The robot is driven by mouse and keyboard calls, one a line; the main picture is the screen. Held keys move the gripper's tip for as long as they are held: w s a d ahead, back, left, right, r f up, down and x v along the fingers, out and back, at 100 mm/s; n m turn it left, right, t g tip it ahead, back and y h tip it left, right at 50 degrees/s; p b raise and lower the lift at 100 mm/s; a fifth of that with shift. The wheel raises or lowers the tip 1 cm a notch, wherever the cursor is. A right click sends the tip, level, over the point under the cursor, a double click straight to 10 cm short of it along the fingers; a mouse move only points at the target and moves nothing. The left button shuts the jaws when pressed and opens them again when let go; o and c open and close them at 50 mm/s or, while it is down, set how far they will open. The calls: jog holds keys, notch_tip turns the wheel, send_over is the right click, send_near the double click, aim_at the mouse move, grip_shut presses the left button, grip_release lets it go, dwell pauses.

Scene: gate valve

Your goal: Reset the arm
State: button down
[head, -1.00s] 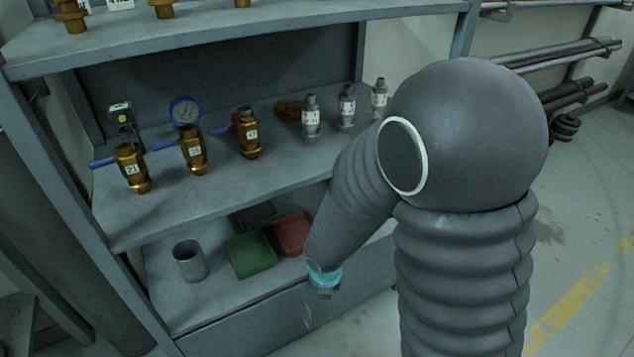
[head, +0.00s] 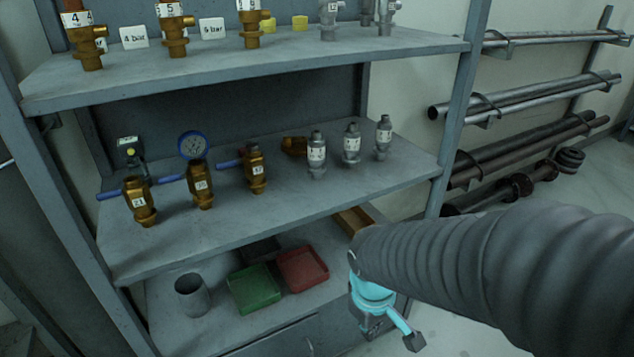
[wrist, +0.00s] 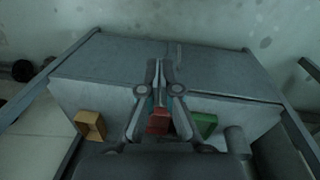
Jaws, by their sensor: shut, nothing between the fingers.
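My arm reaches in from the lower right in the head view, bent, in front of the shelf unit. My gripper (head: 412,341) hangs at its end, by a cyan wrist part, in front of the lower right of the shelves. It also shows in the wrist view (wrist: 158,66), with its two fingers together at the tips and nothing between them. It looks clear of the shelf boards. Parts of the gripper are hidden behind the arm.
The middle shelf (head: 235,220) bears brass valves (head: 201,186) with blue handles and grey valves (head: 317,152). The bottom shelf holds a grey cup (head: 191,296), green tray (head: 254,290) and red tray (head: 302,270). Pipes (head: 525,97) lie on a rack at right.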

jog(key=s+d+r+m+t, duration=0.2)
jog(key=d+r+m, duration=0.1)
jog(key=r, duration=0.4)
jog(key=s+d+r+m+t, duration=0.2)
jog(key=s+r+m, duration=0.1)
jog(key=r, duration=0.4)
jog(key=shift+d+r+m+t+y, duration=0.15)
jog(key=shift+d+m+t+y, duration=0.25)
jog(key=shift+m, duration=0.2)
jog(key=shift+s, duration=0.1)
